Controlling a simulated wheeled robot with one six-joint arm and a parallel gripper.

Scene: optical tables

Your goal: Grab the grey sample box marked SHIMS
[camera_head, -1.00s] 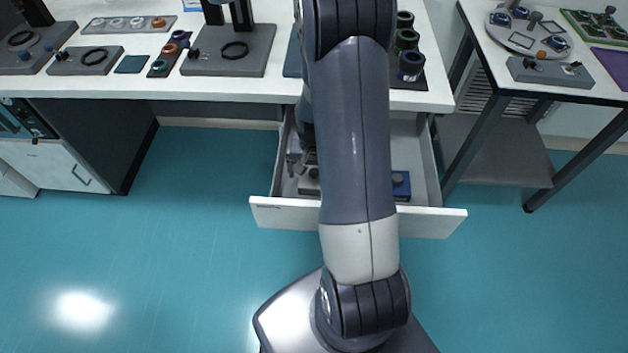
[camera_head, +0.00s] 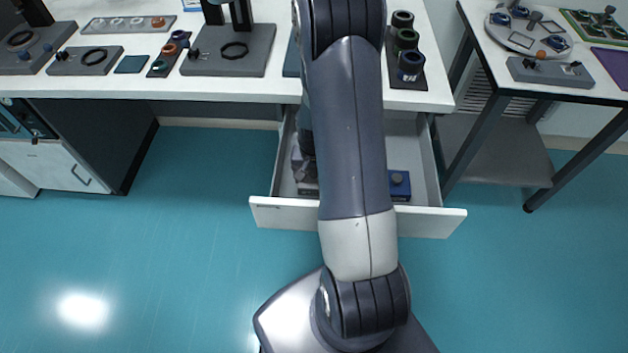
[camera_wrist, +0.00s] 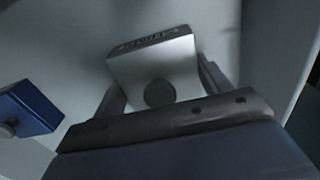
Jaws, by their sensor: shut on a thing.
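A grey box (camera_wrist: 155,72) with a round dark knob and small lettering along its dark edge face is between the two fingers of my gripper (camera_wrist: 161,82) in the wrist view. The lettering is too blurred to read surely. One finger is at each side of the box, and the gripper is shut on it. In the head view the gripper is low in the open drawer (camera_head: 285,214), on the left of my arm, which hides much of it and the box. I cannot tell whether the box is clear of the drawer floor.
A blue box (camera_head: 399,186) with a knob lies in the drawer to the right of my arm; it shows at the left in the wrist view (camera_wrist: 32,106). The drawer walls surround the gripper. The white tabletop (camera_head: 140,86) overhangs the drawer's rear. The floor in front is clear.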

